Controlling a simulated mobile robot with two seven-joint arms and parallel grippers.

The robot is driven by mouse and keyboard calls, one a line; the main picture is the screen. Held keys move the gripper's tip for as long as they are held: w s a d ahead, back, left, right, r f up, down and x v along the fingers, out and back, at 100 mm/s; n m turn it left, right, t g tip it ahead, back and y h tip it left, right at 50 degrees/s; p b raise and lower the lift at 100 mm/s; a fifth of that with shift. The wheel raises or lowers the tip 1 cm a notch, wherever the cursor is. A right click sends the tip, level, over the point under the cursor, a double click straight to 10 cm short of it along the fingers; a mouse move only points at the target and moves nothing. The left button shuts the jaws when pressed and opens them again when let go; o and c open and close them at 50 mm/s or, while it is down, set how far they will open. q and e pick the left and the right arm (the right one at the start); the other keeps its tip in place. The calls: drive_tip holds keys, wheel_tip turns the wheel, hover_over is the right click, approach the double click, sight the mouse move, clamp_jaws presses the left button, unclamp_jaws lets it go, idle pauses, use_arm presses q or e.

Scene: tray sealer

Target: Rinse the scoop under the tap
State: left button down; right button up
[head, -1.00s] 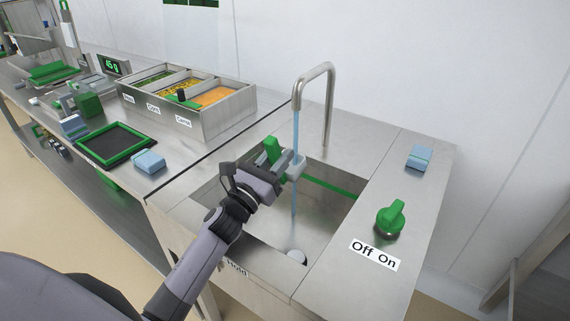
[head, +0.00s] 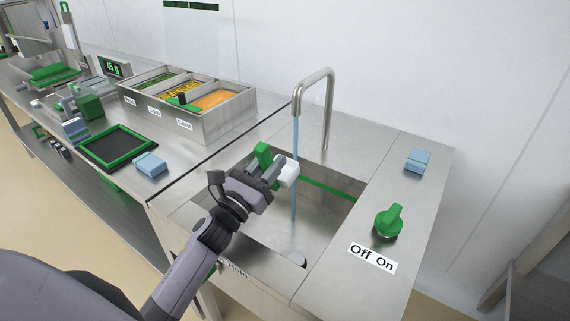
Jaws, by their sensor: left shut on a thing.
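My left gripper (head: 274,175) is shut on the scoop above the sink basin (head: 325,215). The scoop's green part (head: 263,155) sticks up beside the fingers, and a white part (head: 289,173) shows at the fingertips. The fingers hide the rest of the scoop. The tap (head: 329,100) is running, and a thin blue water stream (head: 296,140) falls into the basin. The white part overlaps the stream in the picture; I cannot tell whether they touch. My right gripper is not in view.
A green tap knob (head: 388,221) stands behind an "Off On" label (head: 373,257). A blue sponge-like block (head: 418,160) lies right of the sink. Left are a divided food bin (head: 205,128), a green-framed dark mat (head: 117,147) and another blue block (head: 150,164).

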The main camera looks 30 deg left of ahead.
sight(261, 161)
use_arm(q)
drive_tip(key=s, duration=0.1)
drive_tip(key=s+r+p, duration=0.1)
drive_tip(key=s+r, duration=0.1)
drive_tip(key=s, duration=0.1)
drive_tip(key=shift+a+p, duration=0.35)
drive_tip(key=shift+p, duration=0.05)
drive_tip(key=shift+s+a+r+p, duration=0.1)
drive_tip(key=shift+s+r+p, duration=0.2)
drive_tip(key=shift+s, duration=0.55)
drive_tip(key=shift+s+a+r+p, duration=0.15)
drive_tip(key=shift+s+r+p, duration=0.15)
drive_tip(key=shift+s, duration=0.55)
drive_tip(key=shift+s+a+r+p, duration=0.1)
drive_tip(key=shift+s+r+p, duration=0.15)
drive_tip(key=shift+s, duration=0.6)
drive_tip(key=shift+w+a+r, duration=0.1)
drive_tip(key=shift+w+a, duration=0.05)
drive_tip(key=shift+w, duration=0.05)
